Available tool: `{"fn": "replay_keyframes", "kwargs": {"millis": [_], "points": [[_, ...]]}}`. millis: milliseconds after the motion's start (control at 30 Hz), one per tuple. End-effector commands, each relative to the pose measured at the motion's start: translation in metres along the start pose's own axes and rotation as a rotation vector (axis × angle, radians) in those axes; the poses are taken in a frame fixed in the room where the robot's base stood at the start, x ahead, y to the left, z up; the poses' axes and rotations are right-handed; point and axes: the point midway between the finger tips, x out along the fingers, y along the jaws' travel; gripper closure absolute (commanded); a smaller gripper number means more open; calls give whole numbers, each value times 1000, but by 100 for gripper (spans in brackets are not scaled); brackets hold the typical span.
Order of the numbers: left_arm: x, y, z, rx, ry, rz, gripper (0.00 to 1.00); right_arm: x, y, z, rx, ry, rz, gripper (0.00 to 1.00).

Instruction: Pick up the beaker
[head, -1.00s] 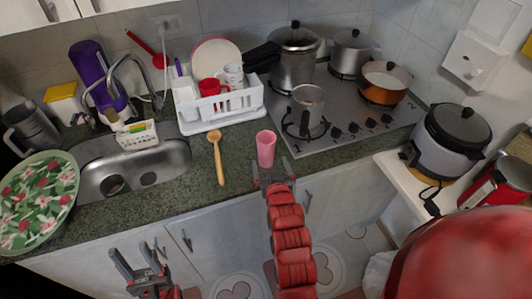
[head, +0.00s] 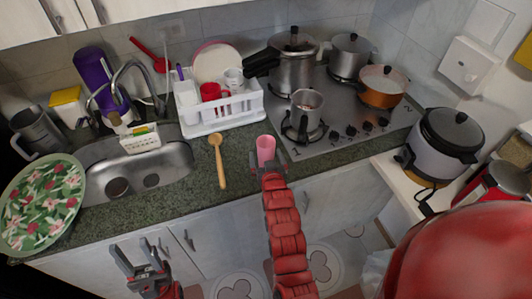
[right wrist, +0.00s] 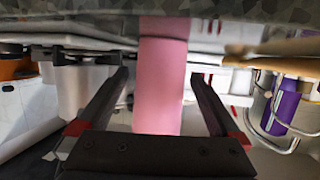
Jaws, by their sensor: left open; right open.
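The pink beaker (head: 266,149) stands upright near the front edge of the counter, left of the stove. My right gripper (head: 267,163) reaches it from the front, with its jaws open on either side of the beaker. In the right wrist view, which is upside down, the pink beaker (right wrist: 161,80) stands between the two open fingers, with gaps on both sides. My left gripper (head: 134,252) is open and empty, low in front of the cabinets, far from the beaker.
A wooden spoon (head: 218,162) lies left of the beaker. A white dish rack (head: 222,121) stands behind. A metal pot (head: 306,111) sits on the stove (head: 350,125) at the right. The sink (head: 150,165) and a floral plate (head: 40,205) are at the left.

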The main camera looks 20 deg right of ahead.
Motion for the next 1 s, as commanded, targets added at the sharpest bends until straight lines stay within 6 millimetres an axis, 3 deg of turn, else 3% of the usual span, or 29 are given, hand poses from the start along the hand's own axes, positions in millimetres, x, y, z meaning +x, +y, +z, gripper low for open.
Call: {"fn": "replay_keyframes", "kwargs": {"millis": [67, 533, 1000], "points": [[0, 0, 0, 0, 0, 0, 50, 0, 0, 0, 0, 0, 0, 5], [0, 0, 0, 0, 0, 0, 50, 0, 0, 0, -1, 0, 0, 90], [-7, 0, 1, 0, 0, 0, 50, -2, 0, -8, -1, 4, 1, 92]]}}
